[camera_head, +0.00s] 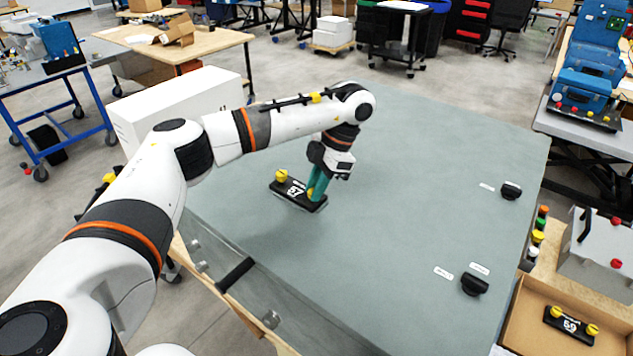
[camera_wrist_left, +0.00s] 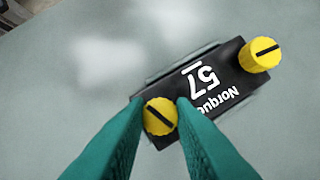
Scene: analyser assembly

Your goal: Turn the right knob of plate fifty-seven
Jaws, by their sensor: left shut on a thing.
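Plate fifty-seven (camera_head: 291,191) is a black plate with white "57" and two yellow knobs, over the grey table. My left gripper (camera_head: 315,193) has its green fingers around the right knob (camera_head: 310,193), shut on it. In the left wrist view, this yellow knob (camera_wrist_left: 160,117) sits between both fingertips, its black line slanting down to the right. The other yellow knob (camera_wrist_left: 259,54) is free, and its black line runs differently, rising slightly to the right. The left knob (camera_head: 281,175) also shows in the head view. My right gripper is not in view.
Black fixtures (camera_head: 474,284) and (camera_head: 511,190) stand on the right of the grey table (camera_head: 400,180), with small white labels. A cardboard box (camera_head: 520,318) at lower right holds a plate marked 59 (camera_head: 569,326). A white box (camera_head: 175,105) stands at the left. The table's middle is clear.

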